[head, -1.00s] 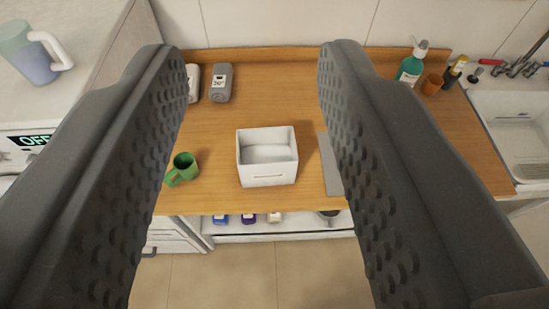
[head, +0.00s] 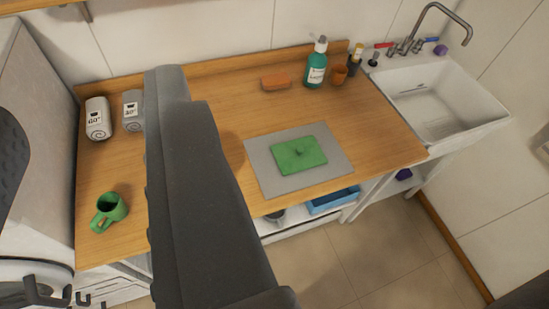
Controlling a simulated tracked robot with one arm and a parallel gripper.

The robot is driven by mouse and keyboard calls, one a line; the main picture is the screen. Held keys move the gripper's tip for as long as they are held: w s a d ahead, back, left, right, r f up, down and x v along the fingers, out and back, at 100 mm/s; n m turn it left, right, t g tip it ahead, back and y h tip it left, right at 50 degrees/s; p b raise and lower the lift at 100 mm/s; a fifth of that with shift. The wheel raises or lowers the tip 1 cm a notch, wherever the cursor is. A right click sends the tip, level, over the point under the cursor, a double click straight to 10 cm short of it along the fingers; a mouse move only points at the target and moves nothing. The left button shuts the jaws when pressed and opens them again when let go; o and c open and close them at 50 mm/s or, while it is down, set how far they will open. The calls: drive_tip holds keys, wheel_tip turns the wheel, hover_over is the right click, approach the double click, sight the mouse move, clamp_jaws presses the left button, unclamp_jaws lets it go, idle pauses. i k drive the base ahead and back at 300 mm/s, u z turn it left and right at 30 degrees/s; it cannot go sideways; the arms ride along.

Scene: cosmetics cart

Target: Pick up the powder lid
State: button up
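A flat green square piece with a small raised knob (head: 300,154), which looks like the powder lid, lies on a grey mat (head: 262,181) on the wooden counter. My gripper (head: 85,110) is open and empty. One dark finger crosses the picture left of the middle and the other shows only at the left edge. The green piece is to the right of both fingers, clear of them. The white open box seen earlier is not visible now; the finger covers part of the counter.
A green mug (head: 109,211) and two canisters, one white (head: 97,119) and one grey (head: 133,111), stand on the left. An orange block (head: 276,82), green bottle (head: 316,65) and brown cup (head: 339,75) stand at the back. A sink (head: 436,107) is right; a blue tray (head: 333,200) sits below.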

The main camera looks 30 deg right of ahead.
sight(293, 156)
drive_tip(key=k, duration=0.5)
drive_tip(key=u, duration=1.5)
drive_tip(key=i, duration=1.15)
drive_tip(key=z, duration=2.85)
drive_tip(key=i, duration=1)
drive_tip(key=u, duration=0.1)
